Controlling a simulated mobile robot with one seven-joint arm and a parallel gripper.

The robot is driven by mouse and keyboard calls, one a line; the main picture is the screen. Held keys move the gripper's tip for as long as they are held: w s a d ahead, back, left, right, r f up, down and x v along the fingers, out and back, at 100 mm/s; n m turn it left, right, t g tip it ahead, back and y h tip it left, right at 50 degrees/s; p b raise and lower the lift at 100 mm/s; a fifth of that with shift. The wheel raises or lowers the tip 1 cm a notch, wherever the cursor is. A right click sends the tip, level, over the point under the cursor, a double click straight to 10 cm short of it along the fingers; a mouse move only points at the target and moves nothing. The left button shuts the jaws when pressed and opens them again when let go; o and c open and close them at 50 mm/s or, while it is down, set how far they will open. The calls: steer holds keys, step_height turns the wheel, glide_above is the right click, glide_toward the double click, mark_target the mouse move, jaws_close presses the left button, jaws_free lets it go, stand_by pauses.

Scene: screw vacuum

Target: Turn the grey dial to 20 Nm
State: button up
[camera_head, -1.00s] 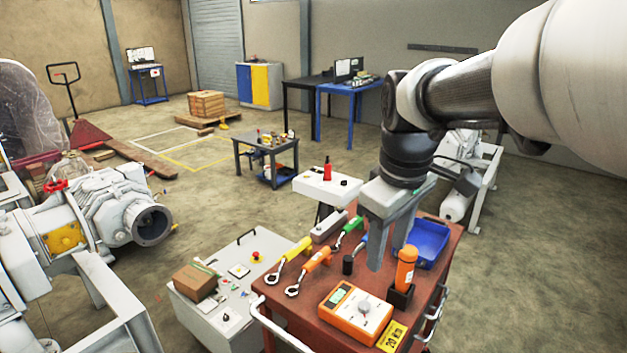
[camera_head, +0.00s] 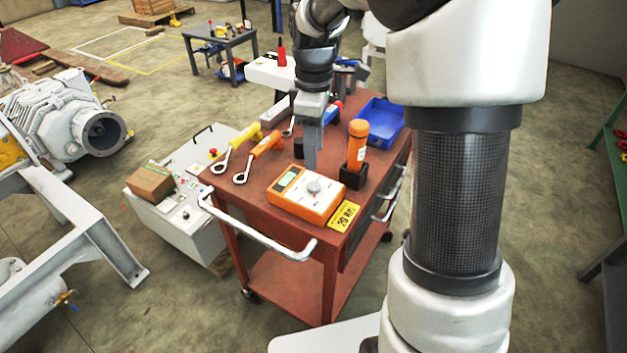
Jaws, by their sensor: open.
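The grey dial (camera_head: 314,187) is a small round knob on the white face of an orange tester box (camera_head: 290,203), which lies on the red cart. A small greenish display (camera_head: 287,179) sits at the box's left end. A yellow card (camera_head: 343,216) reading "20 Nm" lies at the box's right front corner. My gripper (camera_head: 311,168) is open and empty, pointing down just behind and above the dial. Its fingers overlap in this view, so the gap between them is hard to see. The dial's pointer and the display's digits are too small to read.
The red cart (camera_head: 262,222) also carries yellow (camera_head: 238,138) and orange (camera_head: 264,143) wrenches to the left.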

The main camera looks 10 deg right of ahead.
mark_target(314, 185)
step_height(314, 185, down, 10)
steer(key=shift+r+b, duration=0.1)
steer(key=shift+b, duration=0.6)
steer(key=shift+c, duration=0.5)
steer(key=c, duration=1)
steer(key=shift+o, duration=0.2)
